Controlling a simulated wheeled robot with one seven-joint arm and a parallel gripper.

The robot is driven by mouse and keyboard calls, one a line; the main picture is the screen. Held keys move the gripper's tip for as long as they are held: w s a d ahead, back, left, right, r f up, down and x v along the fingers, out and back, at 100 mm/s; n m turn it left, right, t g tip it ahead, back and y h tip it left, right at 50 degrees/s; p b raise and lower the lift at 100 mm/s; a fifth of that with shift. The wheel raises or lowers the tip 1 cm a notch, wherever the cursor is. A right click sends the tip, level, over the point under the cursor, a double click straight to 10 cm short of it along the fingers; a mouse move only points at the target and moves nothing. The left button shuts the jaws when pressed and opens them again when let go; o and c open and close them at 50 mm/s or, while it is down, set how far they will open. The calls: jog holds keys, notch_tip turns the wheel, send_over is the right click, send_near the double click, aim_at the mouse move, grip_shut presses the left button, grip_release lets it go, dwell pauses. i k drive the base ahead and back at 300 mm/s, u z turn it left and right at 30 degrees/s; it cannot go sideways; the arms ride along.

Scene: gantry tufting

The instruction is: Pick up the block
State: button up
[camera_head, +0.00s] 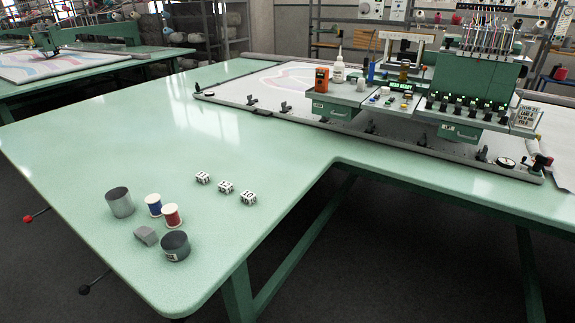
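A small plain grey block (146,236) lies near the front left corner of the green table (110,130). It sits just left of a dark grey cylinder (175,246) and below a red spool (172,215). Three small white cubes with dark markings, a left one (202,178), a middle one (225,187) and a right one (248,198), form a slanting row further right. Which of these the task calls the block is not clear from the picture. My gripper is not in view.
A blue spool (154,205) and a lighter grey cylinder (120,202) stand close to the grey block. The table surface behind them is clear. A green tufting machine (470,85) with a frame occupies the back right. The table's front edge is near the objects.

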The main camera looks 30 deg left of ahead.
aim_at(249, 199)
jog(key=u, duration=1.7)
